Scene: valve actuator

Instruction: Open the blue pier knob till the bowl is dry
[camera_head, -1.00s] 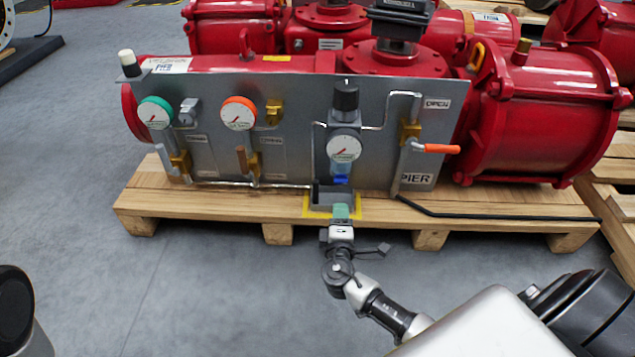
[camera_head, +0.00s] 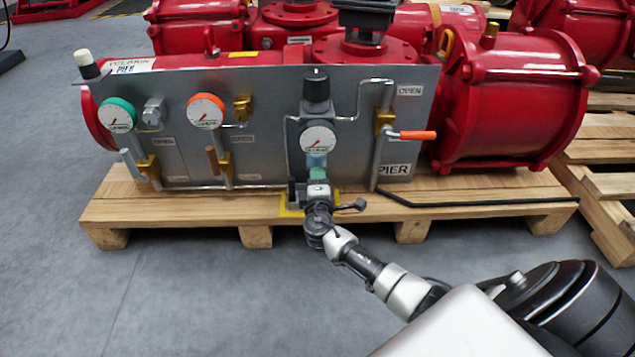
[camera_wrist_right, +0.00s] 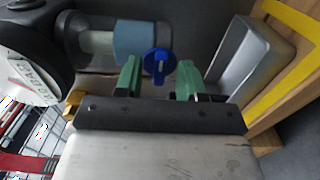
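The blue knob (camera_wrist_right: 159,66) shows in the right wrist view below the filter's blue-grey bowl (camera_wrist_right: 142,40). In the head view the bowl (camera_head: 317,161) hangs under a round gauge, and my gripper hides the knob. My right gripper (camera_wrist_right: 158,80) has its two green fingers apart, one on each side of the knob, with visible gaps. In the head view my right gripper (camera_head: 317,178) is just below the bowl, in front of the panel. Whether the bowl holds liquid cannot be made out. My left gripper is not in view.
A grey open tray (camera_wrist_right: 255,60) sits beside the knob, within a yellow-marked square (camera_head: 290,212) on the wooden pallet (camera_head: 180,206). The grey panel (camera_head: 270,140) stands close behind. An orange-handled lever (camera_head: 415,135) sticks out to the right. The floor in front is clear.

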